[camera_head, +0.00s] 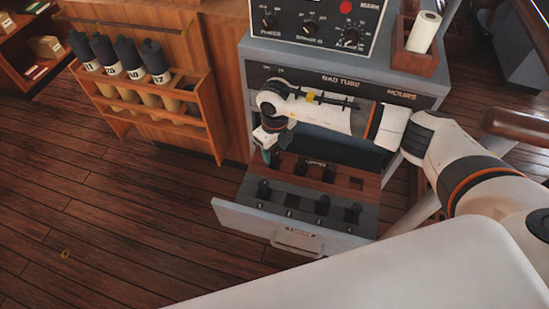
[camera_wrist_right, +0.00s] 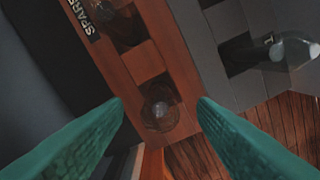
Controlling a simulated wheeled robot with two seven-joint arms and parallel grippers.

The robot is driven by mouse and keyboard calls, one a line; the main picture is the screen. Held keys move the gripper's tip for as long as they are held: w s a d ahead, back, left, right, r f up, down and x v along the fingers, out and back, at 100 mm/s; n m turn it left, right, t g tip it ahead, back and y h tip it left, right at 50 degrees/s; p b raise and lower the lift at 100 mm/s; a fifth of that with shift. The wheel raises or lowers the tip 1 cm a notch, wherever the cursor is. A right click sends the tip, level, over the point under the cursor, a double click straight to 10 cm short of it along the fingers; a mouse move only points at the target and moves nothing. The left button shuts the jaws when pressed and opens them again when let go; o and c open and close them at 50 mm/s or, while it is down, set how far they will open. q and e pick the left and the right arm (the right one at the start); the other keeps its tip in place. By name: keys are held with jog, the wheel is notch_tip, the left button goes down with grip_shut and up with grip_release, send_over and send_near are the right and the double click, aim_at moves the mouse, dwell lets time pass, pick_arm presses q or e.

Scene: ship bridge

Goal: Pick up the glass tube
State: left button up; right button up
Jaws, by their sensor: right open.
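A glass tube (camera_wrist_right: 160,108) stands in a slot of a wooden rack in the wrist view, seen from above and lying between my fingertips, not visibly touched. Its lower part is hidden in the slot. My right gripper (camera_head: 270,156) is open, with teal fingers, above the left end of the wooden rack (camera_head: 340,178) in the pulled-out drawer. In the head view the gripper hides this tube. My left gripper is not in view.
The drawer front (camera_head: 295,232) sticks out from the grey console. Several dark pieces sit in the grey front row (camera_head: 308,200). A clear glass bulb (camera_wrist_right: 290,50) rises at the right in the wrist view. A wooden bottle rack (camera_head: 150,110) stands left; floor between is open.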

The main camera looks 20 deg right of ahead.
notch_tip(320, 180, down, 2)
jog(key=shift+f, duration=0.1)
